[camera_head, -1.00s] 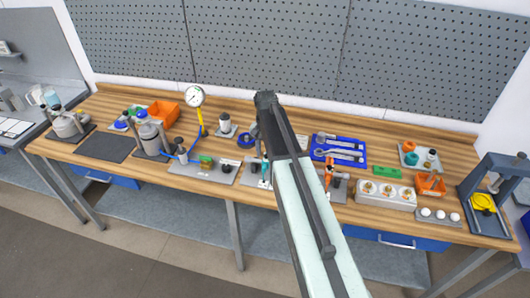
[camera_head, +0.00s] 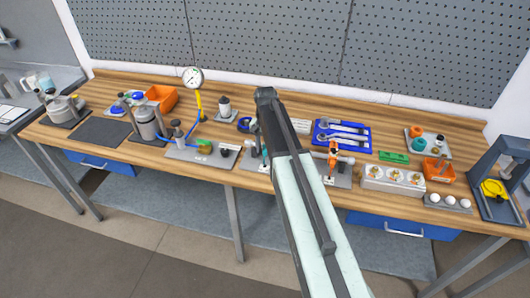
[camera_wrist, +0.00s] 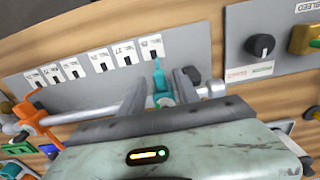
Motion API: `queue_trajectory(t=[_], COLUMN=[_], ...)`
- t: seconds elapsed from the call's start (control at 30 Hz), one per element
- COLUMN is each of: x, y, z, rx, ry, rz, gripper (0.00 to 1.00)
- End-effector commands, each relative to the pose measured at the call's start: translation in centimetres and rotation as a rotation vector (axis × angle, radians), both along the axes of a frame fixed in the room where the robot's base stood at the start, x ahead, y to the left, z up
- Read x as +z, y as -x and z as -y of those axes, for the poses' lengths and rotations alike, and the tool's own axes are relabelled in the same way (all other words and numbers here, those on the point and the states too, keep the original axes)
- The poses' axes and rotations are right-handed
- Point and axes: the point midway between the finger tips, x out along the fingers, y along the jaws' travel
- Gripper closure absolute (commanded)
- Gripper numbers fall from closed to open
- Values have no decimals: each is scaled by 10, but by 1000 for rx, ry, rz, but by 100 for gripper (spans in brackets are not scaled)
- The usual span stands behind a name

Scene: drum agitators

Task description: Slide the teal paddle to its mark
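The teal paddle (camera_wrist: 162,84) stands up from a pale horizontal shaft (camera_wrist: 80,115) in the wrist view, close to the rightmost white mark label (camera_wrist: 151,46) on the grey plate. My gripper (camera_wrist: 160,92) has one finger on each side of the paddle. A gap shows between the left finger and the paddle; the right finger is close to it, and contact cannot be told. An orange paddle (camera_wrist: 33,120) is on the shaft at far left. In the head view a bit of teal paddle (camera_head: 265,152) shows beside my arm, which hides my gripper.
Several mark labels run left along the grey plate (camera_wrist: 80,92). A plate with a black knob (camera_wrist: 260,45) is at right in the wrist view. A white block with brass fittings (camera_head: 392,180) and a blue wrench tray (camera_head: 342,136) lie right of my arm.

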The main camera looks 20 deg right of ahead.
Motion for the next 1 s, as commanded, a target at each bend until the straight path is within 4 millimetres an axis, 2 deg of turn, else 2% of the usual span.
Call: queue_trajectory(t=[0.1, 0.23, 1.0], x=[1, 1, 1], y=[0, 0, 0], z=[0, -1, -1], rx=[0, 1, 1], ry=[0, 0, 0], rz=[0, 0, 0], gripper=[65, 100, 100])
